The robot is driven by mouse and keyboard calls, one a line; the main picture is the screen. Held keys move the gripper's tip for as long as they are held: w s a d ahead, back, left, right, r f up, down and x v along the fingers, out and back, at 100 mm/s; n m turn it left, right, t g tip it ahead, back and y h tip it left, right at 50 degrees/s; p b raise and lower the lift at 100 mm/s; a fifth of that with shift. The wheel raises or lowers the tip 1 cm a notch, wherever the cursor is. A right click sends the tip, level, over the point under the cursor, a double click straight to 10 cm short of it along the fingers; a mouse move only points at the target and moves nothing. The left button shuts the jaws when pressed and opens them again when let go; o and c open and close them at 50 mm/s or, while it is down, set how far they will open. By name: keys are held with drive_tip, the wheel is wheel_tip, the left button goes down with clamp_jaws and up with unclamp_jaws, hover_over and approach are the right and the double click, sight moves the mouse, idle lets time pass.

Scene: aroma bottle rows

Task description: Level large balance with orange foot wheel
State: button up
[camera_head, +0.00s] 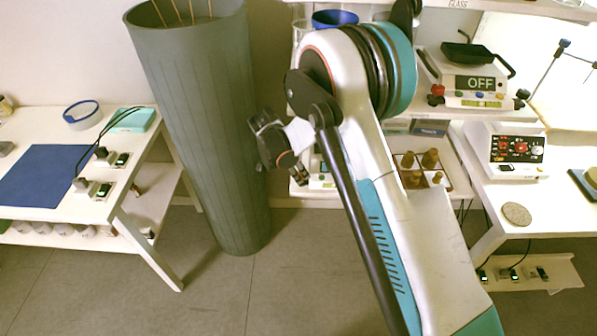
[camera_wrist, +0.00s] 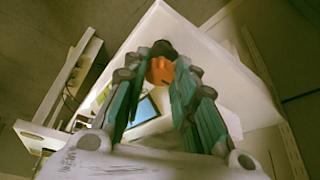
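In the wrist view an orange round part (camera_wrist: 160,71), which looks like the foot wheel, lies between my two teal-padded fingertips, with a black part just beyond it. My gripper (camera_wrist: 164,70) has its fingers apart around it; whether they touch it is unclear. A white casing with a blue display (camera_wrist: 146,108) shows behind the fingers. In the head view my gripper (camera_head: 301,178) points down at a white device (camera_head: 320,180) with green buttons, mostly hidden behind my arm, which may be the large balance. The orange wheel is not discernible there.
Another balance reading OFF (camera_head: 475,84), with red and black foot wheels, stands on the right shelf. A tall grey-green bin (camera_head: 200,120) stands left of my arm. A brown bottle rack (camera_head: 420,170) is right of it.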

drive_tip(key=shift+c, duration=1.2)
drive_tip(key=shift+n, duration=0.3)
drive_tip(key=n, duration=0.2)
drive_tip(key=n+t, duration=0.1)
drive_tip(key=shift+s+d+n+t+y+b, duration=0.2)
drive_tip(key=shift+n+t+y+b, duration=0.1)
drive_tip(key=shift+n+y, duration=0.1)
drive_tip(key=n, duration=0.2)
drive_tip(key=n+y, duration=0.1)
drive_tip(key=n, duration=0.1)
drive_tip(key=shift+s+d+t+y+b, duration=0.1)
drive_tip(key=shift+d+t+y+b, duration=0.1)
drive_tip(key=shift+t+y+b, duration=0.15)
drive_tip(key=n, duration=0.1)
drive_tip(key=n+y, duration=0.1)
drive_tip(key=n, duration=0.3)
drive_tip(key=shift+d+t+y+b, duration=0.25)
drive_tip(key=shift+b, duration=0.1)
drive_tip(key=shift+d+n+y, duration=0.2)
drive_tip(key=shift+n+y, duration=0.7)
drive_tip(key=shift+n, duration=1.2)
